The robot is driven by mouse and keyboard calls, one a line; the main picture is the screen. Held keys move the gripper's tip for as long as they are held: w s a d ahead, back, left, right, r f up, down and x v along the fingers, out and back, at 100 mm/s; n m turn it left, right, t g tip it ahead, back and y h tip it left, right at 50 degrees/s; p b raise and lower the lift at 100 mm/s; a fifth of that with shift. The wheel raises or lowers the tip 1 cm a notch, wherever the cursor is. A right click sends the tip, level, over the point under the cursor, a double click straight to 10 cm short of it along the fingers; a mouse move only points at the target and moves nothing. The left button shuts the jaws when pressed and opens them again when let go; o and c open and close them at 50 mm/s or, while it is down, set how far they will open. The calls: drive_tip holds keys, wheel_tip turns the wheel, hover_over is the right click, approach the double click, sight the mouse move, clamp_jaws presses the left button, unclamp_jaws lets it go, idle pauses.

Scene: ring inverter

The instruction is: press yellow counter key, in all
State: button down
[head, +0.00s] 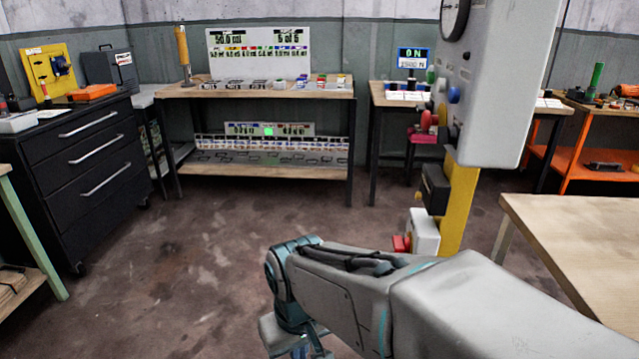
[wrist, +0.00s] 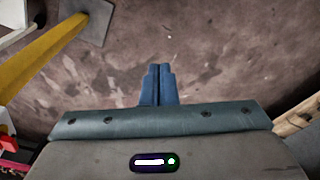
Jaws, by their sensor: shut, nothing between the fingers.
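My gripper (wrist: 158,72) is shut and empty, with its blue fingers pressed together over bare floor. In the head view my arm reaches across the lower middle, and the gripper end is mostly cut off at the bottom edge. I cannot pick out a yellow counter key for certain. A board (head: 259,54) with displays and small coloured marks stands on the back bench, too small to read fully. A grey machine (head: 510,85) on a yellow post (head: 457,208) carries green, blue and red knobs on its left side. My gripper touches none of these.
A black drawer cabinet (head: 90,150) stands at the left, and a wooden back bench (head: 250,92) at the middle. A wooden table (head: 580,235) is at the right. The yellow post (wrist: 40,65) is left of my gripper in the wrist view. The middle floor is clear.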

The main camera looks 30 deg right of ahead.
drive_tip(key=w+r+m+t+y+p, duration=0.1)
drive_tip(key=w+r+m+t+p, duration=0.15)
drive_tip(key=w+p, duration=0.8)
drive_tip(key=w+d+f+m+t+h+p, duration=0.1)
drive_tip(key=w+d+h, duration=0.15)
drive_tip(key=w, duration=0.35)
drive_tip(key=w+d+t+h+p, duration=0.1)
drive_tip(key=w+d+t, duration=0.1)
drive_tip(key=w+d, duration=0.3)
drive_tip(key=w+d+r+m+h+p, duration=0.2)
drive_tip(key=w+d+h+p, duration=0.15)
drive_tip(key=d+h, duration=0.4)
drive_tip(key=s+d+r+g+h+p, duration=0.2)
drive_tip(key=s+d+r+h+p, duration=0.2)
drive_tip(key=d+r+h, duration=0.2)
drive_tip(key=d+r, duration=0.2)
drive_tip(key=d, duration=0.1)
drive_tip(key=shift+h+p, duration=0.3)
drive_tip(key=shift+p, duration=0.1)
drive_tip(key=shift+d+g, duration=0.1)
drive_tip(key=shift+g, duration=0.15)
